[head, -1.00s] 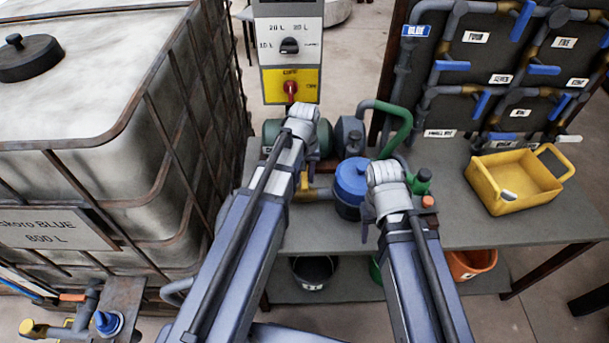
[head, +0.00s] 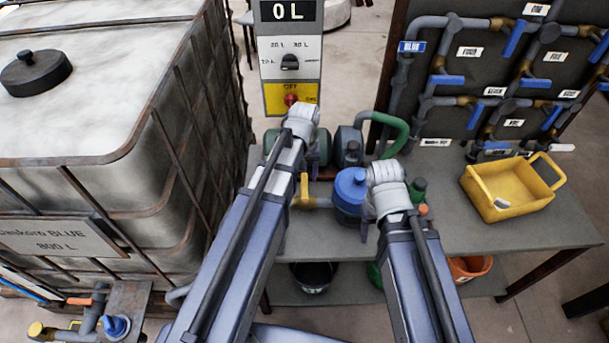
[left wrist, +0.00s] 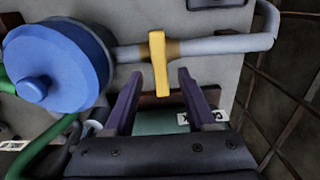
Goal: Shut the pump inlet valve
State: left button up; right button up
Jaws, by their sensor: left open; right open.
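The yellow valve handle (left wrist: 159,65) sits on the grey pipe (left wrist: 215,45) beside the blue round filter housing (left wrist: 60,62). It lies crosswise to the pipe, most of its length on the side towards my gripper. It also shows in the head view (head: 305,190), partly behind my left arm. My left gripper (left wrist: 158,85) is open, its purple fingers either side of the handle's near end in the picture; I cannot tell if they touch it. In the head view my left gripper (head: 312,170) is mostly hidden by its arm. My right gripper (head: 366,222) is open and empty by the blue housing (head: 350,192).
A pump (head: 348,145) with a green hose stands behind. A control box (head: 289,60) reads 0 L. A yellow crate (head: 488,203) stands on the grey table (head: 450,225) at right. A caged tank (head: 90,130) fills the left. A board with blue-handled valves (head: 480,75) stands behind.

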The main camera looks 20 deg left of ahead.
aim_at(304, 185)
pick_arm(q)
notch_tip(304, 185, up, 3)
jog(key=shift+r+p, duration=0.15)
jog(key=shift+p, duration=1)
pick_arm(e)
notch_tip(304, 185, up, 3)
jog(key=shift+r, duration=0.15)
pick_arm(q)
jog(key=s+d+m+y, duration=0.1)
jog(key=s+d+m, duration=0.5)
jog(key=s+d, duration=0.4)
jog(key=s, duration=0.4)
jog(key=shift+d+m, duration=0.15)
jog(key=shift+m, duration=0.25)
